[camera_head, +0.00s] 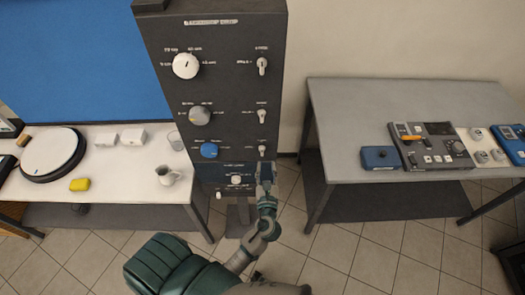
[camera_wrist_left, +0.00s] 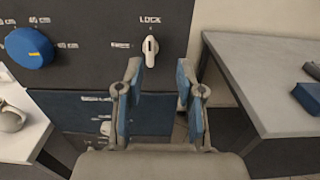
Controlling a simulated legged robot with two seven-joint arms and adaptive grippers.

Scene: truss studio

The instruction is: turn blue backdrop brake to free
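The dark control panel (camera_head: 230,85) has rows of knobs and brake levers. The blue knob (camera_head: 209,150) sits in the third row and also shows in the wrist view (camera_wrist_left: 30,47). To its right is a small white brake lever (camera_head: 262,150); in the wrist view this lever (camera_wrist_left: 150,50) stands upright, under the word LOCK. A second label lies to its left, too small to read surely. My left gripper (camera_head: 266,176) is just below the lever; in the wrist view its fingers (camera_wrist_left: 160,78) are apart, with nothing between them. My right gripper is not in view.
Above are a white knob (camera_head: 185,66) and a grey knob (camera_head: 200,115), each with its own lever. A lower panel has small white knobs (camera_head: 236,180). A white table (camera_head: 110,160) stands left and a grey table (camera_head: 350,110) right. A blue backdrop (camera_head: 80,60) hangs behind.

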